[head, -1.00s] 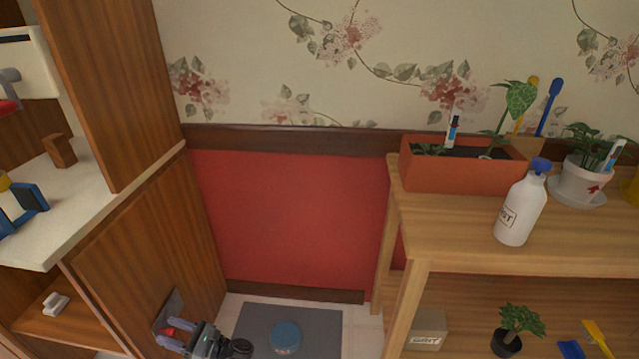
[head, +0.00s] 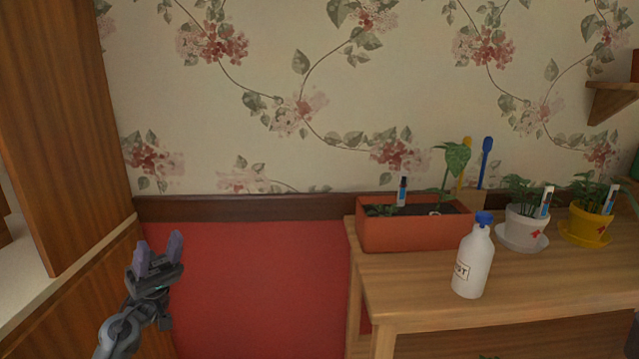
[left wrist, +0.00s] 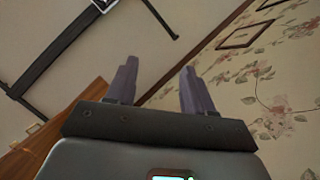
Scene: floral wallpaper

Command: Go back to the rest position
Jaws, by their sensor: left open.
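My left gripper (head: 158,252) is raised at the left of the head view, in front of the red lower wall and beside the wooden cabinet. Its two purple-grey fingers point up and stand apart with nothing between them. In the left wrist view the fingers (left wrist: 160,88) are also apart and empty, facing the ceiling and the upper wall. My right gripper does not show in either view.
A wooden cabinet (head: 55,130) stands close at the left. At the right, a wooden table (head: 420,290) holds an orange planter (head: 400,236), a white bottle with a blue cap (head: 474,262), a white pot (head: 524,228) and a yellow pot (head: 588,224).

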